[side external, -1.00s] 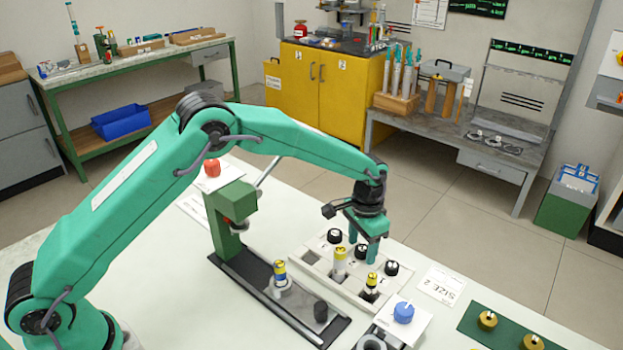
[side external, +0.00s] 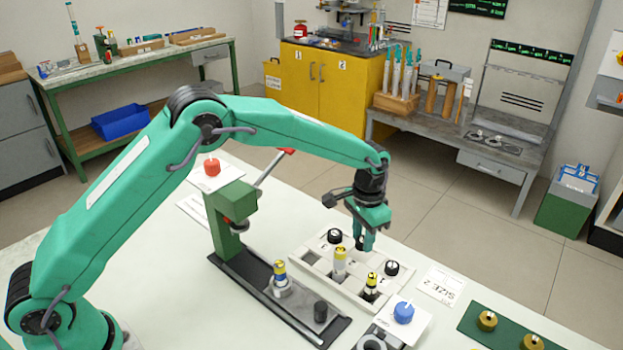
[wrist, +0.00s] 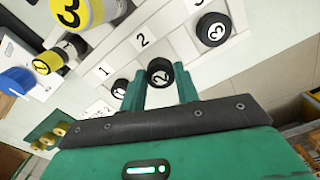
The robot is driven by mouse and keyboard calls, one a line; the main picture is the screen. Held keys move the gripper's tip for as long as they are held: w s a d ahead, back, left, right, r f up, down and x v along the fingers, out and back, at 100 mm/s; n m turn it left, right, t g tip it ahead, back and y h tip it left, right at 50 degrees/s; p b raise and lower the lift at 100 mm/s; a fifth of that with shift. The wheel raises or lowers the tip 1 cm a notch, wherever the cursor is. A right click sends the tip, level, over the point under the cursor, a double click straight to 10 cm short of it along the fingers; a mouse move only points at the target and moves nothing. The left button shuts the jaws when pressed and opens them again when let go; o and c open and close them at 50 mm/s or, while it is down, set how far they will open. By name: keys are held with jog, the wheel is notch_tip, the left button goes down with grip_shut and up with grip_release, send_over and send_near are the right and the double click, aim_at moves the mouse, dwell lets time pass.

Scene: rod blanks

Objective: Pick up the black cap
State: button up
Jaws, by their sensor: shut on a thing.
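Three black caps with white numbers belong to a pale rack (side external: 312,262). The cap marked 2 (wrist: 160,72) sits between the two fingers of my gripper (wrist: 160,92) in the wrist view. In the side view my gripper (side external: 367,243) is over the rack's back row, and its fingers largely hide that cap. My gripper is shut on the cap; its clearance from the rack is hard to judge. The cap marked 3 (wrist: 213,30) and the cap marked 1 (wrist: 120,88) stand on either side, also seen in the side view (side external: 334,236) (side external: 392,268).
Yellow-topped rods (side external: 340,262) (side external: 371,283) stand in the rack's front row. A green press (side external: 232,215) with a dark rail and another rod (side external: 280,272) is to the left. A blue knob (side external: 403,312) and a green board with brass pieces (side external: 487,320) lie to the right.

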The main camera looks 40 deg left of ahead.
jog(key=s+d+r, duration=0.2)
jog(key=s, duration=0.1)
jog(key=s+d+r, duration=0.5)
jog(key=s+r, duration=0.1)
jog(key=shift+d+r, duration=0.15)
jog(key=shift+d, duration=0.15)
jog(key=shift+a, duration=0.15)
dwell(0.3)
jog(key=a, duration=0.1)
notch_tip(320, 180, up, 3)
jog(key=n, duration=0.8)
send_over(279, 265)
jog(key=w, duration=0.1)
jog(key=shift+d+r, duration=0.2)
jog(key=shift+d, duration=0.1)
jog(key=shift+s+a+n, duration=0.4)
jog(key=shift+s+n, duration=0.05)
jog(key=shift+n, duration=0.15)
jog(key=shift+f, duration=0.2)
jog(key=shift+f, duration=2)
jog(key=shift+f, duration=0.75)
dwell(0.6)
